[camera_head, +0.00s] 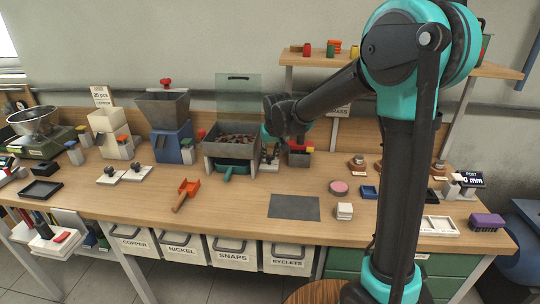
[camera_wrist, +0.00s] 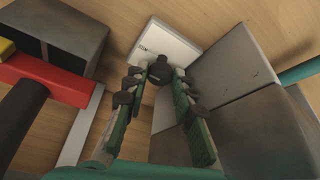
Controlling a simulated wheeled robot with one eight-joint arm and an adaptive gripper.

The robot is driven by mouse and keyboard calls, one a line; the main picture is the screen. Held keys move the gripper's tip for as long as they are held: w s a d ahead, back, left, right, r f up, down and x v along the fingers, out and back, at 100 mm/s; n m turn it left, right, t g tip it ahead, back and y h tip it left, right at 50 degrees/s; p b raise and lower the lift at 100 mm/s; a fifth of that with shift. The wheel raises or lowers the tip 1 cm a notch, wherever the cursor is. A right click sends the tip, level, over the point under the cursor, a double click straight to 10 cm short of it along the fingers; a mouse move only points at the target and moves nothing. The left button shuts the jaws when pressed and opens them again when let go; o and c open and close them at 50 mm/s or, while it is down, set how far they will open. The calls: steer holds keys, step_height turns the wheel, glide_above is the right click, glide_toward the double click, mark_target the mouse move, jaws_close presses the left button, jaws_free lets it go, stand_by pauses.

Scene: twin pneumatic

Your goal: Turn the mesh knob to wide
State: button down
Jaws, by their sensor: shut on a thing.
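The mesh knob (camera_wrist: 161,67) is a small black knob on a white plate (camera_wrist: 172,42), seen at the top middle of the wrist view. My gripper (camera_wrist: 159,80) reaches down over it, with the green-backed fingers on either side and the dark fingertip pads closed on the knob. In the head view my gripper (camera_head: 270,148) is low beside the grey bin (camera_head: 220,150) full of brown pieces, on its right. The knob is mostly hidden there by my arm. The markings on the plate are too small to read.
The grey bin's wall (camera_wrist: 265,130) stands close on the right in the wrist view. A dark box (camera_wrist: 62,40) and a red part with a black handle (camera_wrist: 60,78) are close on the left. An orange scoop (camera_head: 186,190) and a dark mat (camera_head: 293,207) lie nearer the front.

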steer(key=c, duration=1.3)
jaws_free()
steer(key=v, duration=1.2)
steer(key=shift+w, duration=0.1)
